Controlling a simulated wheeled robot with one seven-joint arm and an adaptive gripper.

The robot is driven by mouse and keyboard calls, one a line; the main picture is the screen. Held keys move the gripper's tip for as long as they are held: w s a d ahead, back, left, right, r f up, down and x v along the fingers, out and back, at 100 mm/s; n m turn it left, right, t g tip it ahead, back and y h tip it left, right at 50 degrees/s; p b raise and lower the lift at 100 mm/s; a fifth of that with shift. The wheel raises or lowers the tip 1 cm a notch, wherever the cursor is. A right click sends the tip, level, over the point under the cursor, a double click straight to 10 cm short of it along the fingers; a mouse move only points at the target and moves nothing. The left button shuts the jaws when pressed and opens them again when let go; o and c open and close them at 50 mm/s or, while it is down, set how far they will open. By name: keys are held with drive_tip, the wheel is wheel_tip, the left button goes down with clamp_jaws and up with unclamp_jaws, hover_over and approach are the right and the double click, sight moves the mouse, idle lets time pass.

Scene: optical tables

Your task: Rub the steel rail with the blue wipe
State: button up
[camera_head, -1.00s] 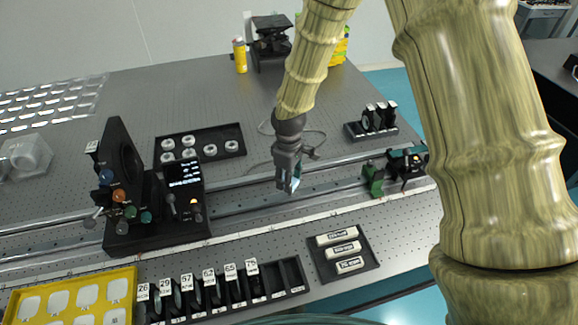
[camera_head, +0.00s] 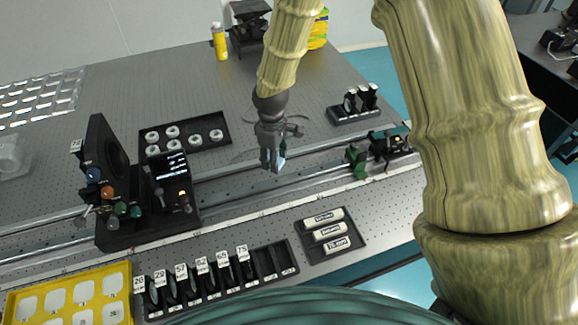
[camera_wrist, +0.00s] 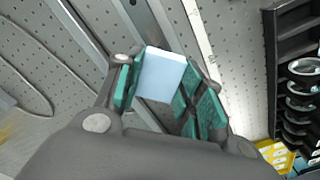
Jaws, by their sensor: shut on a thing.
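My gripper (camera_head: 272,168) is pointed down over the steel rail (camera_head: 235,187) that runs left to right along the table. It is shut on the blue wipe (camera_head: 281,164), whose pale tip shows below the fingers. In the wrist view the wipe (camera_wrist: 162,75) is a light blue block between the green finger pads, and the rail (camera_wrist: 148,30) passes behind it. The wipe hides part of the rail. I cannot tell whether the wipe touches it.
A black mount with coloured knobs (camera_head: 124,212) stands on the rails at left, and a green clamp (camera_head: 357,156) at right. A tray of white rings (camera_head: 190,136) lies behind. A lens rack (camera_head: 262,278) and a tray of labelled white blocks (camera_head: 312,242) lie in front.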

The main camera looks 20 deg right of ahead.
sight(288, 178)
drive_tip(key=p, duration=0.2)
drive_tip(key=shift+s+r+p, duration=0.1)
drive_tip(key=shift+r+p, duration=0.15)
drive_tip(key=shift+p, duration=0.05)
drive_tip(key=shift+f+p, duration=0.1)
drive_tip(key=shift+p, duration=0.35)
drive_tip(key=shift+f, duration=0.2)
wheel_tip(288, 178, down, 7)
drive_tip(key=b, duration=0.5)
drive_tip(key=shift+d, duration=0.1)
drive_tip(key=shift+d+f, duration=0.2)
drive_tip(key=shift+d, duration=0.15)
drive_tip(key=shift+d+f+b, duration=0.15)
drive_tip(key=shift+d, duration=0.65)
drive_tip(key=shift+d+f+b, duration=0.15)
drive_tip(key=shift+d, duration=0.6)
drive_tip(key=shift+d+f+b, duration=0.1)
drive_tip(key=shift+f+b, duration=0.1)
drive_tip(key=shift+b, duration=0.25)
drive_tip(key=a, duration=0.2)
drive_tip(key=a+p, duration=0.1)
drive_tip(key=a, duration=0.1)
drive_tip(key=shift+r, duration=0.4)
drive_tip(key=shift+r+p, duration=2.65)
drive_tip(key=shift+r, duration=1.2)
